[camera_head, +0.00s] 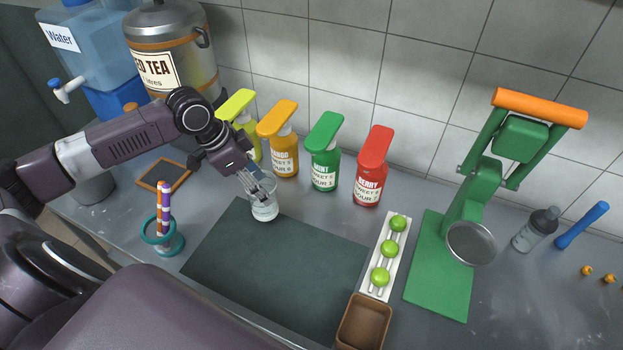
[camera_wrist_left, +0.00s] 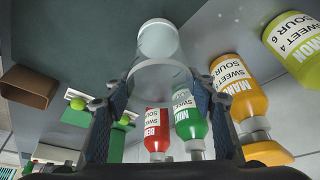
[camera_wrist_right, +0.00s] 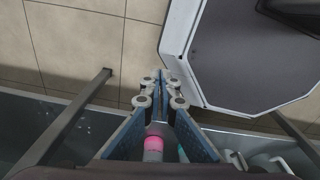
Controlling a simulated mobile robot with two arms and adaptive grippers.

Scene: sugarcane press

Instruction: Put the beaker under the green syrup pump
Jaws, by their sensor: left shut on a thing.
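The clear glass beaker (camera_head: 265,209) is near the back edge of the dark mat. My left gripper (camera_head: 259,190) is shut on the beaker, with its fingers at the upper part. In the left wrist view the beaker (camera_wrist_left: 159,42) sits between the two fingers (camera_wrist_left: 160,88). The green syrup pump (camera_head: 323,168), labelled mint, stands by the wall, to the right of the beaker and apart from it. It also shows in the left wrist view (camera_wrist_left: 188,122). My right gripper (camera_wrist_right: 162,86) is shut and empty, away from the counter items.
An orange mango bottle (camera_head: 285,158) and a yellow-green bottle (camera_head: 250,140) stand left of the green pump; a red berry bottle (camera_head: 368,185) stands right. A white tray (camera_head: 372,281) holds green limes. A green press (camera_head: 440,275) is further right. The dark mat (camera_head: 280,270) is mostly bare.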

